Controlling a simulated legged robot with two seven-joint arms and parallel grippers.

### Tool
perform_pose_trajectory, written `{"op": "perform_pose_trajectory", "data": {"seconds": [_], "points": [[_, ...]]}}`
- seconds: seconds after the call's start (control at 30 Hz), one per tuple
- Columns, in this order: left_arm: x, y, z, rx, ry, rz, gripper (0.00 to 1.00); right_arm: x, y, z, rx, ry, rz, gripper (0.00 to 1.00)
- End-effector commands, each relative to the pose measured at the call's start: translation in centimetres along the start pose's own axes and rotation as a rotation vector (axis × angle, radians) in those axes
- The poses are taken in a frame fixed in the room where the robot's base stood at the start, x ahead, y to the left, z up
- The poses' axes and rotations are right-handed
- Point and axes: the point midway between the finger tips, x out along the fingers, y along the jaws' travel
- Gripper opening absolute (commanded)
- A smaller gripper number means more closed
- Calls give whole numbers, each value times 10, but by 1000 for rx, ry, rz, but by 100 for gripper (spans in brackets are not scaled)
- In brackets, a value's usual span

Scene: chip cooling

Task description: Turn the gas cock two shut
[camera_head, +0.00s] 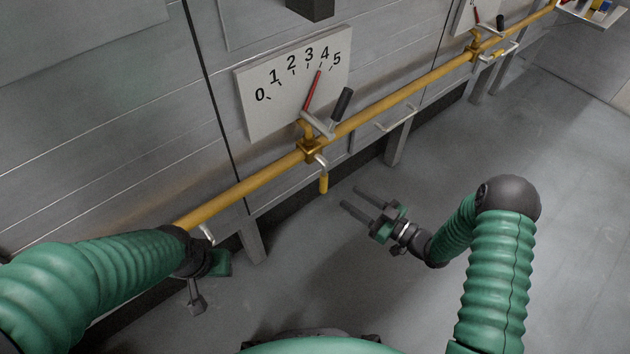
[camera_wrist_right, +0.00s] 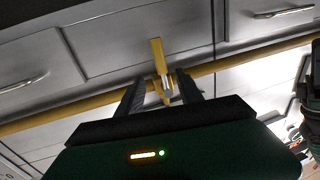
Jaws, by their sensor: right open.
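The nearer gas cock has a short yellow handle (camera_head: 323,183) on a metal lever, hanging down from the brass fitting (camera_head: 309,150) on the yellow pipe. The farther cock (camera_head: 499,53) sits along the pipe at upper right, its handle roughly in line with the pipe. No label tells which is number two. My right gripper (camera_head: 350,197) is open and empty, just right of and below the nearer handle. In the right wrist view that yellow handle (camera_wrist_right: 156,55) shows ahead, between the open fingers (camera_wrist_right: 158,88), apart from them. My left gripper (camera_head: 197,303) is at lower left, mostly hidden by its arm.
A white dial plate (camera_head: 258,112) with numbers 0 to 5 has a red pointer (camera_head: 312,90) near 4 and a black-gripped lever (camera_head: 342,103). A second dial (camera_head: 464,22) and a shelf (camera_head: 592,12) are farther right. The floor at right is clear.

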Motion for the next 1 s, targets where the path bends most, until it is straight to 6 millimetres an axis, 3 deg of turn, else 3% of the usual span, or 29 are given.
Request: {"op": "perform_pose_trajectory", "data": {"seconds": [0.3, 0.5, 0.67, 0.9, 1.0], "points": [[35, 0, 8, 0, -1, 0, 36, 87, -2, 6, -4, -3, -3, 43], [49, 0, 12, 0, -1, 0, 36, 128, -1, 5, -4, -4, -1, 43], [52, 0, 12, 0, -1, 0, 36, 142, 0, 3, -2, -6, 0, 43], [51, 0, 12, 0, -1, 0, 36, 143, 0, 2, -1, -6, 1, 43], [51, 0, 12, 0, -1, 0, 36, 143, 0, 2, -1, -6, 1, 31]]}}
